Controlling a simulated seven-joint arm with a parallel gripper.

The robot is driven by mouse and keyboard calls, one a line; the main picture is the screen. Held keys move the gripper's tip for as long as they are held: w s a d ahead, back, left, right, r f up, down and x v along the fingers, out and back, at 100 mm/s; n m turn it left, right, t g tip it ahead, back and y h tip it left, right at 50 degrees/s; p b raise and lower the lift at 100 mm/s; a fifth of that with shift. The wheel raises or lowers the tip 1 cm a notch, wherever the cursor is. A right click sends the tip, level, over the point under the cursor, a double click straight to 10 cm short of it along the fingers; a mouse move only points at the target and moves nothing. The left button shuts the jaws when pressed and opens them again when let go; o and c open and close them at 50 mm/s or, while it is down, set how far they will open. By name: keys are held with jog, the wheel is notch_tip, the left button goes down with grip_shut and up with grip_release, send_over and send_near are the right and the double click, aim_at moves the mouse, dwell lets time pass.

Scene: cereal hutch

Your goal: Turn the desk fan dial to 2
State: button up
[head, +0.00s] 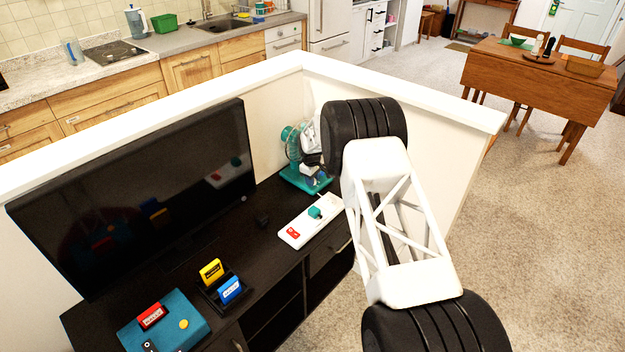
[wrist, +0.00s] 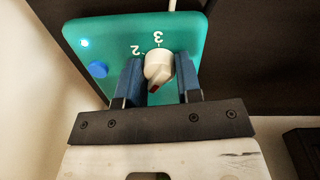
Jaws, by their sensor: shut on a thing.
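The desk fan (head: 290,142) is teal and stands on the dark cabinet by the wall corner, partly behind my arm. In the wrist view its teal base (wrist: 118,30) carries a cream dial (wrist: 159,63) with a red mark on the side toward my palm. A blue button (wrist: 98,70) and a lit light (wrist: 85,43) are to the left. My gripper (wrist: 157,68) is shut on the dial, a blue finger on each side. Markings below the dial are hidden.
A white power strip (head: 312,222) with a teal plug lies just in front of the fan. A large black television (head: 135,200) stands left. Yellow and blue cartridges (head: 230,289) and a teal console (head: 190,322) are at the near left. A white-topped half wall (head: 430,100) rises behind.

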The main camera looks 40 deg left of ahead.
jog(key=shift+a+r, duration=0.1)
jog(key=o, duration=0.9)
jog(key=shift+o, duration=0.2)
jog(key=shift+s+r, duration=0.15)
jog(key=shift+r, duration=1.75)
jog(key=shift+s+r, duration=0.1)
jog(key=shift+r, duration=1.8)
